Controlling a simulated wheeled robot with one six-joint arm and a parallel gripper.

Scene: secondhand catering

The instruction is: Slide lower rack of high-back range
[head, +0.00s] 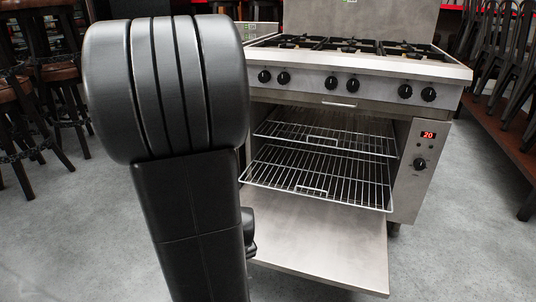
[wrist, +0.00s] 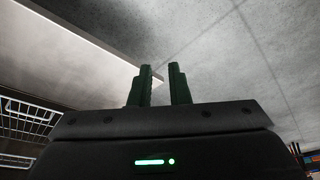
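The high-back range (head: 360,85) stands at centre right in the head view, its oven door (head: 320,240) lowered flat. The lower rack (head: 312,190), a wire grid with a small front handle loop, appears to stick out a little over the door. The upper rack (head: 325,138) sits above it inside the oven. My gripper (wrist: 161,86) shows in the wrist view with its two dark green fingers apart and nothing between them. Wire rack bars (wrist: 22,118) show at the left of the wrist view, apart from the fingers; I cannot tell which rack.
In the wrist view, a pale flat panel (wrist: 95,45), likely the oven door, lies left of the fingers. Stools (head: 22,115) stand at the left and stacked chairs (head: 512,60) at the right. Grey floor (head: 470,225) is clear to the right of the range.

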